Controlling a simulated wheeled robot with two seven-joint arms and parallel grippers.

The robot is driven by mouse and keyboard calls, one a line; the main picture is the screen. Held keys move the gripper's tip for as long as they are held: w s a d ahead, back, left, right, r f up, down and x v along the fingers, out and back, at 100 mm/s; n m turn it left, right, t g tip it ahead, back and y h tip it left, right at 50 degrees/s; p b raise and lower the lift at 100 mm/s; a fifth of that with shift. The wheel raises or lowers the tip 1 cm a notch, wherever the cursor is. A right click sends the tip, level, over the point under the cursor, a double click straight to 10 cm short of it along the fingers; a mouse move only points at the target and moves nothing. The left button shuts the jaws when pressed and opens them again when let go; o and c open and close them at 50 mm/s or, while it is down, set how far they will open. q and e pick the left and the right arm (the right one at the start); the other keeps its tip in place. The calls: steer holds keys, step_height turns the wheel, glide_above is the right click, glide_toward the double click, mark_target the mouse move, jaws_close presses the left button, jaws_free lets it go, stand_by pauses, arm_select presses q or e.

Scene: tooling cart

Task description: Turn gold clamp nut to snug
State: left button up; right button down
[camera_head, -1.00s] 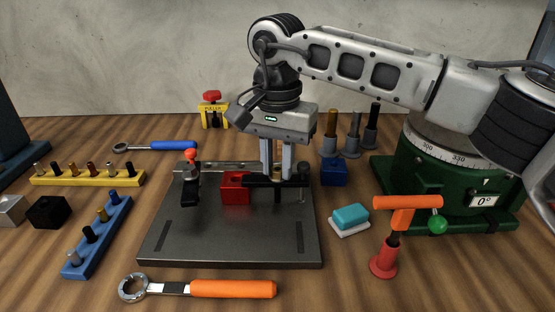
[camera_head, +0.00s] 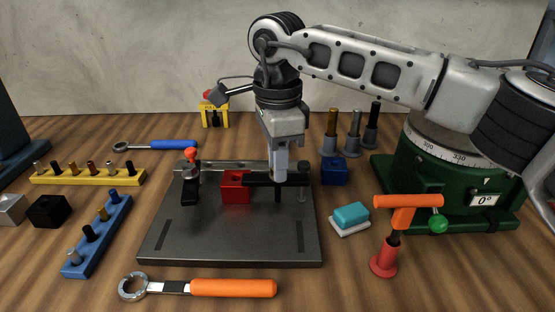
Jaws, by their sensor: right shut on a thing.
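My right gripper (camera_head: 280,176) points straight down over the black clamp bar (camera_head: 256,180) on the dark fixture plate (camera_head: 235,240). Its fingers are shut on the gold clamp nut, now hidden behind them. The bar reaches left from the nut's place onto the red block (camera_head: 235,188). A dark stud (camera_head: 278,194) shows below the bar under the fingers. My left gripper is out of view.
A toggle clamp with a red tip (camera_head: 190,178) stands at the plate's left. A blue block (camera_head: 334,172) and grey posts stand right of the plate. An orange-handled wrench (camera_head: 232,288) lies in front. The green rotary base (camera_head: 440,190) stands at the right.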

steer(key=shift+r+m, duration=0.1)
steer(key=shift+m, duration=1.8)
steer(key=c, duration=1.5)
jaws_free()
steer(key=shift+c, duration=0.2)
step_height(320, 180, up, 16)
steer(key=p, duration=0.1)
